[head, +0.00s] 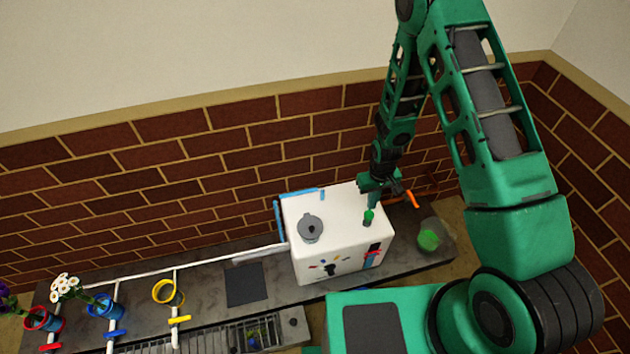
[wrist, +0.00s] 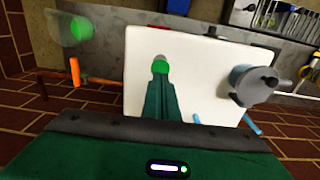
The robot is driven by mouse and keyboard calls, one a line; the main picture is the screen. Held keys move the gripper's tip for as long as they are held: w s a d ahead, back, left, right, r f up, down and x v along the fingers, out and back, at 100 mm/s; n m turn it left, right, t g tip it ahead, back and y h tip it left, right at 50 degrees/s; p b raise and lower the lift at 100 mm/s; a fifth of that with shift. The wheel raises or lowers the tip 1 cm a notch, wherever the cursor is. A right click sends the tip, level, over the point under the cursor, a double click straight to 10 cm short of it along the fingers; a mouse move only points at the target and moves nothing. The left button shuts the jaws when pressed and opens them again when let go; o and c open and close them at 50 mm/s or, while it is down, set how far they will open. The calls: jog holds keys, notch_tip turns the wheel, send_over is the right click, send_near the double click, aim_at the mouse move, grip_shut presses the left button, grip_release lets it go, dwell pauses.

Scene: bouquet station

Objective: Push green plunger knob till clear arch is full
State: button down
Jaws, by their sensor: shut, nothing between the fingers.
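The green plunger knob (head: 369,215) stands on the right part of the white box's top. It also shows in the wrist view (wrist: 160,66), just past my fingertips. My gripper (head: 373,203) is shut and empty, its fingers pointing down at the knob; I cannot tell whether they touch it. A see-through rounded piece with green inside (head: 428,239) is to the right of the box and blurred at the upper left of the wrist view (wrist: 72,30). I cannot tell whether it is the clear arch or how full it is.
The white box (head: 340,205) carries a grey round knob (head: 310,228) on its top left. An orange bar (head: 411,198) is behind and right of it. Potted flowers (head: 65,287) and coloured rings stand at the left. A brick wall is close behind.

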notch_tip(320, 180, up, 7)
jog(key=shift+r, duration=0.15)
dwell(0.7)
jog(key=s+d+r+m, duration=0.1)
jog(key=s+d+r, duration=0.1)
jog(key=d+r, duration=0.35)
jog(key=s+d+r+m, duration=0.1)
jog(key=s+d+r, duration=0.2)
jog(key=r, duration=0.6)
jog(key=s+d+r+m, duration=0.2)
jog(key=d+r, duration=0.3)
jog(key=r, duration=0.3)
jog(key=s+d+r+m, duration=0.2)
jog(key=s+r, duration=0.4)
jog(key=s, duration=0.5)
jog(key=s+d+r+m, duration=0.2)
jog(key=s+r, duration=0.5)
jog(key=s, duration=0.4)
jog(key=shift+s+r+m, duration=0.2)
jog(key=shift+m, duration=0.1)
